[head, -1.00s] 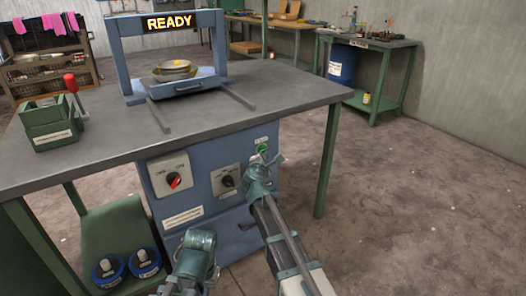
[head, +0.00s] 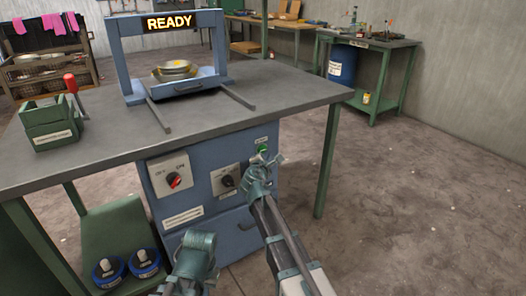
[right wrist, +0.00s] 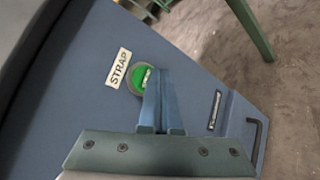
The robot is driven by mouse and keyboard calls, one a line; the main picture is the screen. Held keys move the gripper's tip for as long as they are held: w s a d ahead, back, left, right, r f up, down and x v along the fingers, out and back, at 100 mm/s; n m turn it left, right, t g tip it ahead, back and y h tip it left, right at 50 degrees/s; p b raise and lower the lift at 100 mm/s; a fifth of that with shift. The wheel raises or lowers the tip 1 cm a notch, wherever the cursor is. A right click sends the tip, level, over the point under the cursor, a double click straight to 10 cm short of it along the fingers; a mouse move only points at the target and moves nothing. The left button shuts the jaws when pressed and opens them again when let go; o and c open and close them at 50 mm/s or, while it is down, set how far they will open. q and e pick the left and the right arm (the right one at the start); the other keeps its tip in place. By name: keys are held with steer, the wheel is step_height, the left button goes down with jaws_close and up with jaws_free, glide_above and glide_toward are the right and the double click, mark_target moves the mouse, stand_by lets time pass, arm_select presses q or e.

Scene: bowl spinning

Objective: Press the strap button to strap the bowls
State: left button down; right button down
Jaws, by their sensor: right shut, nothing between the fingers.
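The green strap button (right wrist: 135,76) sits on the blue machine's front panel beside a white STRAP label (right wrist: 118,68). It also shows in the head view (head: 263,149). My right gripper (right wrist: 153,77) is shut and empty, its fingertips at the button's right edge and covering part of it. Whether they touch it I cannot tell. In the head view, my right gripper (head: 268,160) is just below the button. The bowls (head: 175,70) are stacked under the blue arch (head: 128,62), whose display reads READY. My left arm's end (head: 193,250) is low in the head view; its fingers are unclear.
A red knob (head: 174,181) and a black knob (head: 228,181) are left of the button. The grey tabletop (head: 270,92) overhangs the panel. A green box (head: 50,125) stands at its left. A green table leg (head: 328,160) is to the right, with open floor beyond.

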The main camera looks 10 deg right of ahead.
steer(key=shift+w, duration=0.1)
steer(key=shift+w+a, duration=0.15)
steer(key=shift+w, duration=0.15)
steer(key=shift+w+a, duration=0.2)
steer(key=shift+w, duration=0.25)
stand_by(0.8)
stand_by(0.3)
steer(key=shift+s+d, duration=0.3)
steer(key=shift+s, duration=0.5)
steer(key=shift+s, duration=0.1)
steer(key=s, duration=0.1)
steer(key=s+d, duration=0.1)
steer(key=s, duration=0.2)
steer(key=shift+s+d, duration=0.3)
steer(key=shift+d, duration=0.1)
